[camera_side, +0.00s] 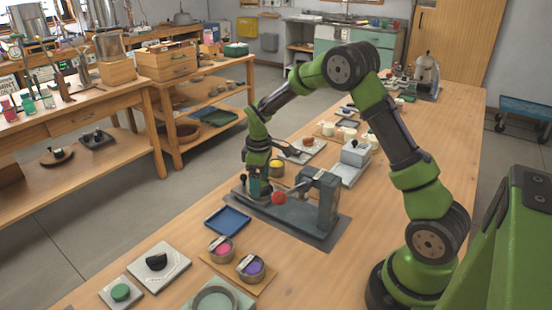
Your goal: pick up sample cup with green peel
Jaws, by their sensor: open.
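My gripper (258,191) points down at the left end of a grey bench device (298,215) with a red knob (279,198). Its jaws are open. A teal-green patch shows between or just behind the fingers; I cannot tell whether it is a cup's contents or part of the gripper. A small cup with yellow contents (276,168) stands just behind the device. Two metal cups, one pink (221,248) and one purple (250,267), sit on a wooden board at the front. A round green piece (120,292) lies on a pale tile at the front left.
A blue tray (228,220) lies left of the device. A dark half-round piece (156,262) rests on a white tile. A grey box instrument (352,161) and small dishes stand behind. The right side of the table (350,270) is bare.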

